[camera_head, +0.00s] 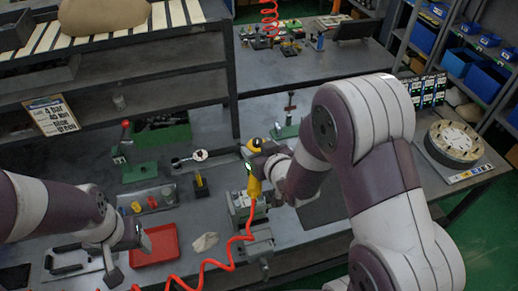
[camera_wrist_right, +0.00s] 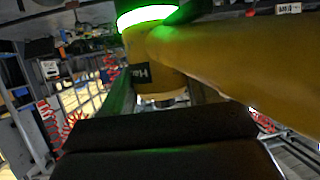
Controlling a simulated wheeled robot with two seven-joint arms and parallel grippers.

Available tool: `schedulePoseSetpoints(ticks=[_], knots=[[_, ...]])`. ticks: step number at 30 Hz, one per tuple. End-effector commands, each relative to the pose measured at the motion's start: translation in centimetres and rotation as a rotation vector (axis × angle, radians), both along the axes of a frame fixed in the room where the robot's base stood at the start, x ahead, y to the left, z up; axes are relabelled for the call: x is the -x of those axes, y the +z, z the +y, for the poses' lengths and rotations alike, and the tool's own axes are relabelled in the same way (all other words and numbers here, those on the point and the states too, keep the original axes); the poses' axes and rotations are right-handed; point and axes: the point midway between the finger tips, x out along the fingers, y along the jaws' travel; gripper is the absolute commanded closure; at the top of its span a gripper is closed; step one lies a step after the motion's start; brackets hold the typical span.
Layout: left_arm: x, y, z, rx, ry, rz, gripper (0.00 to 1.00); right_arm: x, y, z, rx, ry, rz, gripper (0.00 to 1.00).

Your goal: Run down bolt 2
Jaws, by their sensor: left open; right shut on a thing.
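My right gripper (camera_head: 266,166) is shut on a yellow power tool (camera_head: 254,186), which hangs upright above a grey metal block (camera_head: 256,212) on the bench. The right wrist view shows the tool (camera_wrist_right: 205,55) close up, with a glowing green ring near its top and the dark jaws (camera_wrist_right: 165,140) below. The tool's lower end is close to the block; I cannot tell if it touches. Bolt 2 cannot be made out. My left gripper (camera_head: 127,262) is open and empty, low beside the red tray (camera_head: 160,244).
A red coiled hose (camera_head: 208,268) runs across the bench front by the tool. A green-based stand (camera_head: 138,172), a small yellow-and-black piece (camera_head: 201,185) and a pale rag (camera_head: 205,242) lie left of the block. A round fixture (camera_head: 455,142) stands right.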

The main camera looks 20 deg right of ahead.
Motion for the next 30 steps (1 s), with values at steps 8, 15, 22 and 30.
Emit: schedulePoseSetpoints(ticks=[8, 15, 22, 30], knots=[[0.0, -0.4, 0.0, 0.0, 0.0, 0.0, 0.36, -0.1, -0.2, 0.0, -0.001, 0.0, -0.008, 0.89], [0.0, -0.9, 0.0, 0.0, 0.0, 0.0, 0.36, -0.1, -0.7, 0.0, -0.001, 0.0, -0.008, 0.89], [0.0, -1.4, 0.0, 0.0, 0.0, 0.0, 0.36, -0.1, -1.2, 0.0, -0.001, 0.0, -0.008, 0.89], [0.0, -1.8, 0.0, 0.0, 0.0, 0.0, 0.36, -0.1, -1.6, 0.0, -0.001, 0.0, -0.008, 0.89]])
